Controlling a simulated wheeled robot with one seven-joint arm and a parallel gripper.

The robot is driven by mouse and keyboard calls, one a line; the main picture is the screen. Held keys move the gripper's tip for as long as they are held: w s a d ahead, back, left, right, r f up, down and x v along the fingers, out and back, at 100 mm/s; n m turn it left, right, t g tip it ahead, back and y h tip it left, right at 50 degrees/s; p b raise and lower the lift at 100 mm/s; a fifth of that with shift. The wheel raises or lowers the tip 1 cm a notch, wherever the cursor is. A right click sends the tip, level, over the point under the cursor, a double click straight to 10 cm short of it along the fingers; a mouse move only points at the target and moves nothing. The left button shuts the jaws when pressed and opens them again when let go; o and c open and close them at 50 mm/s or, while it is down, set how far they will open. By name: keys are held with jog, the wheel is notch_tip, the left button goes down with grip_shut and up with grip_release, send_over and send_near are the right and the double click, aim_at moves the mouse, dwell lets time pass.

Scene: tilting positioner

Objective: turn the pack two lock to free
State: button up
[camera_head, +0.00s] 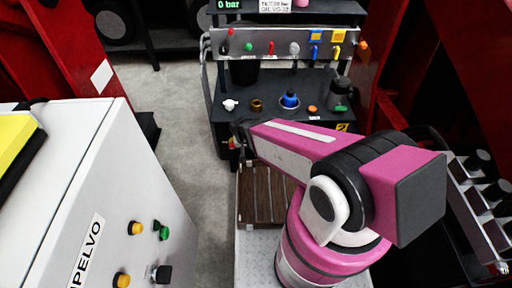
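A grey control panel (283,44) faces me at the back, with a row of small coloured handles and knobs. They include a red lever (271,48), a white knob (294,48), blue handles (315,50) and yellow handles (337,50). I cannot read any label, so I cannot tell whether the pack two lock is among them. My pink arm reaches toward the bench. My gripper (241,132) is a small dark shape at its far end, in front of the bench and below the panel. Its fingers are too small and partly hidden to show whether they are open.
The dark bench shelf (275,84) holds a blue-topped item (290,99), a brass ring (257,105), a white fitting (230,104) and a grey jug (339,92). A white cabinet (75,190) with coloured buttons stands left. Red frames flank both sides. Grey floor (175,110) is clear.

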jog(key=w+d+r+m+t+y, duration=0.1)
jog(key=d+r+t+y, duration=0.1)
jog(key=d+y, duration=0.15)
jog(key=d+r+m+t+y, duration=0.1)
jog(key=d+r+y, duration=0.1)
jog(key=d, duration=0.2)
jog(key=x, duration=1.1)
jog(key=shift+w+d+f, duration=0.1)
jog(key=shift+w+d, duration=0.1)
jog(key=shift+d, duration=0.05)
jog(key=shift+c, duration=0.3)
grip_shut()
